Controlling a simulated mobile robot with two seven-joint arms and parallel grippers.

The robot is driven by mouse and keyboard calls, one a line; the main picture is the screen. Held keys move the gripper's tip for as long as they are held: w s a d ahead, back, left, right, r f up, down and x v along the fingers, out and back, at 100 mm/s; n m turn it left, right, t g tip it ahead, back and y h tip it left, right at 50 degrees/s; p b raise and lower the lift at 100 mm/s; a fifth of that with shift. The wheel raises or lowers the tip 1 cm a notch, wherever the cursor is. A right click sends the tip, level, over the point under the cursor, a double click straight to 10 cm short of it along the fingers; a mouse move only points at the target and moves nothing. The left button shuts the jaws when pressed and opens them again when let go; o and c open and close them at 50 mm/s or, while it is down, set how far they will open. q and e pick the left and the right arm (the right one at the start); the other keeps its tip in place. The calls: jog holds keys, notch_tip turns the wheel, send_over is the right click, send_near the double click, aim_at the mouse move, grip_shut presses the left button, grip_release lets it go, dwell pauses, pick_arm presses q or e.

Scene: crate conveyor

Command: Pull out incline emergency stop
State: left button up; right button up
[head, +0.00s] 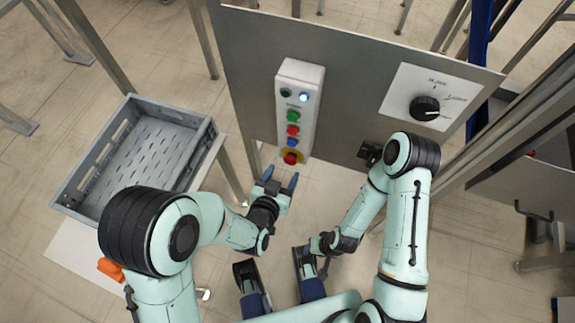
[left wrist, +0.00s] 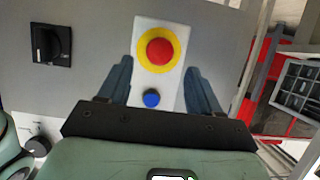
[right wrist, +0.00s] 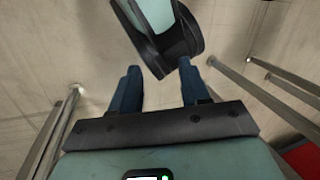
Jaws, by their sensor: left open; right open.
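The emergency stop (head: 291,157) is a red button on a yellow ring at the bottom of a white control box (head: 297,75) on the grey panel. In the left wrist view the emergency stop (left wrist: 160,50) lies ahead, between and beyond my left fingertips. My left gripper (head: 281,181) is open and empty, just below the button in the head view, with no visible contact. My right gripper (right wrist: 160,80) is open and held low; in the right wrist view part of my own body shows beyond its fingers.
Above the stop are a blue button (head: 292,142), a red one (head: 293,130) and a green one (head: 293,116). A rotary dial (head: 425,108) is to the right. A black switch (head: 369,152) sits at the panel's lower edge. A grey crate (head: 88,160) stands at left.

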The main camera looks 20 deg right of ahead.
aim_at(289, 162)
pick_arm(q)
jog(key=x, duration=0.5)
jog(key=shift+w+d, duration=0.25)
jog(key=shift+w, duration=0.05)
pick_arm(e)
jog(key=shift+w+d+f, duration=0.25)
jog(key=shift+w+f, duration=0.1)
jog(key=shift+w, duration=0.25)
